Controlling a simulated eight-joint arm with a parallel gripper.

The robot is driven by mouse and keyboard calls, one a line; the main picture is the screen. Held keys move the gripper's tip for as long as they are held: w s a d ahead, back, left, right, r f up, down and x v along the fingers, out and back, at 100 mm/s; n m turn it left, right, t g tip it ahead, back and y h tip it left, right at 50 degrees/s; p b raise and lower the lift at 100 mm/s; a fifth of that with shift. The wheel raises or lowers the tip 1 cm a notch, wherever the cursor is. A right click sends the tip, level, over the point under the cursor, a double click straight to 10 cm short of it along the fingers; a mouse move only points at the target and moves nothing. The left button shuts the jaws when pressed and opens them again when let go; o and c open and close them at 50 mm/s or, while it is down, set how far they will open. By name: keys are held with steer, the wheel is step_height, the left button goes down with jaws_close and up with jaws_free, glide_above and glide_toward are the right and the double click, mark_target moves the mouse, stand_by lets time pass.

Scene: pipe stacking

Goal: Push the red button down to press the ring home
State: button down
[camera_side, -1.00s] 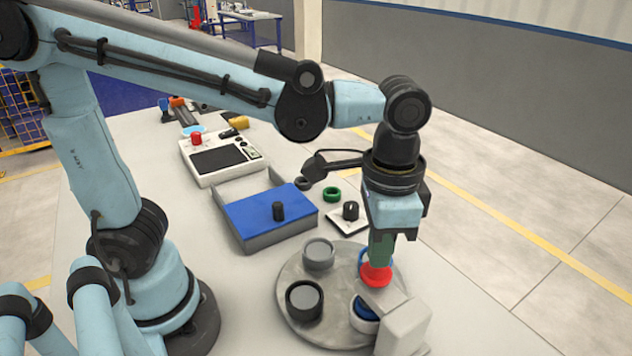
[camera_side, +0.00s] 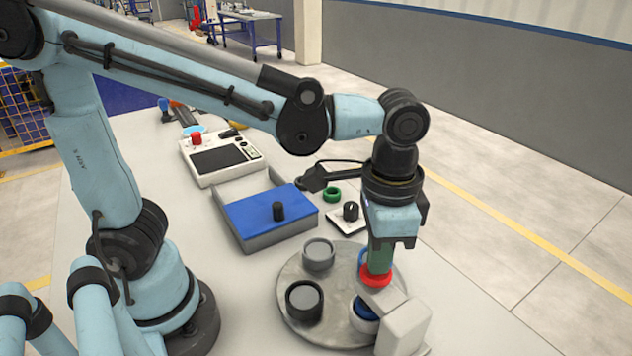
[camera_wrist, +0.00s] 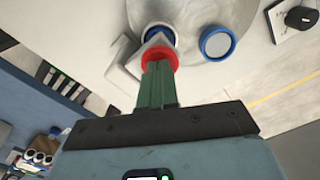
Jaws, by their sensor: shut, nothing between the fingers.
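The red button (camera_side: 375,280) sits on top of the white press (camera_side: 403,325) at the right edge of the round grey turntable (camera_side: 330,335). My gripper (camera_side: 379,268) is shut, with its green fingers pointing down and their tips at the button's top. In the wrist view the fingertips (camera_wrist: 158,66) overlap the red button (camera_wrist: 160,56), which shows as a red rim around them. Below the press arm is a white pipe with a blue ring (camera_side: 365,312); it also shows in the wrist view (camera_wrist: 160,34). How far the ring is seated is hidden.
Grey pipes (camera_side: 319,254) and (camera_side: 304,298) stand on the turntable. Another blue-ringed pipe (camera_wrist: 217,43) is partly behind my gripper in the side view. A blue-lidded box (camera_side: 265,215), a green ring (camera_side: 332,194) and a black knob (camera_side: 351,211) lie behind.

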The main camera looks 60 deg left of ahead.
steer(key=shift+f, duration=1.05)
stand_by(0.4)
steer(key=shift+r, duration=3.55)
steer(key=shift+a, duration=0.1)
steer(key=a+f+n+t, duration=0.2)
steer(key=a+n+t, duration=0.1)
steer(key=a, duration=0.4)
steer(key=w+a+f+n+t, duration=0.1)
steer(key=a+f+n+t, duration=0.1)
steer(key=a, duration=0.6)
steer(key=shift+a+f+n+t, duration=0.25)
steer(key=shift+n+t, duration=0.25)
steer(key=shift+t, duration=0.6)
steer(key=c, duration=1.8)
jaws_free()
steer(key=shift+d, duration=0.1)
steer(key=shift+c, duration=0.2)
